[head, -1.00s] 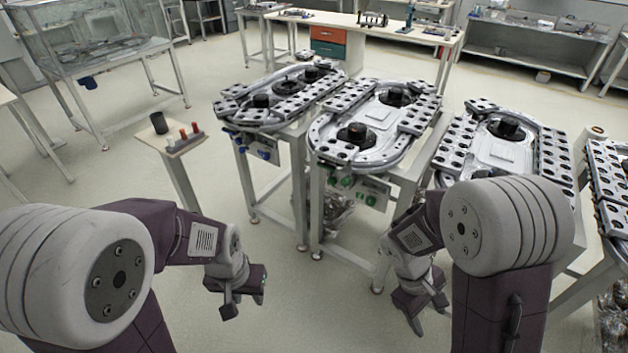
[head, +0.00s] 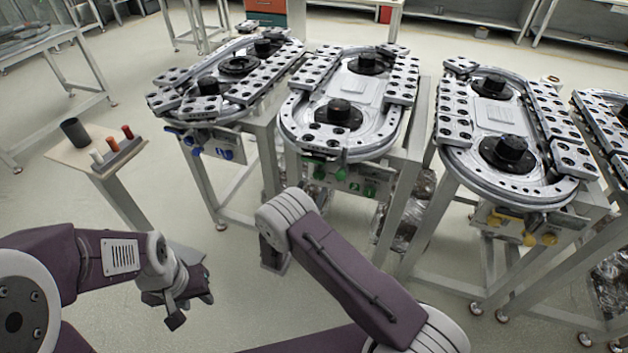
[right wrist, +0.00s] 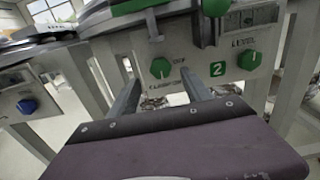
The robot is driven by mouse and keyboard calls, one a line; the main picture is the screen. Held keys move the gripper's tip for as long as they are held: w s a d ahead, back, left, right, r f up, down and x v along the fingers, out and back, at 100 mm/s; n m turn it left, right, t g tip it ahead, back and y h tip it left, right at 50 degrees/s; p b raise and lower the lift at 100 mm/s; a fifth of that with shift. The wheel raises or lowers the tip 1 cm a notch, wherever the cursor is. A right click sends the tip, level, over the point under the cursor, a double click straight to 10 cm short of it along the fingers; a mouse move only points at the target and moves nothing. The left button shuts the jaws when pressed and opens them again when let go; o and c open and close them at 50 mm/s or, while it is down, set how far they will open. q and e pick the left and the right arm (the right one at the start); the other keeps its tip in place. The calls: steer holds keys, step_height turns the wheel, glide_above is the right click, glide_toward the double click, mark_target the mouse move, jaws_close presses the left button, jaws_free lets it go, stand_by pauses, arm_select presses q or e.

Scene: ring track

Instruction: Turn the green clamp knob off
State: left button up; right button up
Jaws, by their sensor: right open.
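In the right wrist view the green clamp knob (right wrist: 160,67) sits on a grey panel, with the word OFF at its upper right and more lettering below. Which way it points is too small to tell. My right gripper (right wrist: 160,92) is open and empty, its two fingers pointing at the panel with the knob seen between them, apart from it. In the head view my right forearm hides that gripper. The ring track with green controls (head: 300,125) stands in the middle there. My left gripper (head: 190,306) is open and empty above the floor at lower left.
A green level knob (right wrist: 250,60) and a green 2 label (right wrist: 217,69) are on the same panel. Green parts hang above it. A blue knob (right wrist: 27,106) is on the neighbouring track. A yellow-control track (head: 450,160) stands right. A small stand (head: 75,153) is left.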

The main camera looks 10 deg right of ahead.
mark_target(318, 178)
steer(key=x, duration=0.5)
steer(key=shift+d, duration=0.1)
jaws_close()
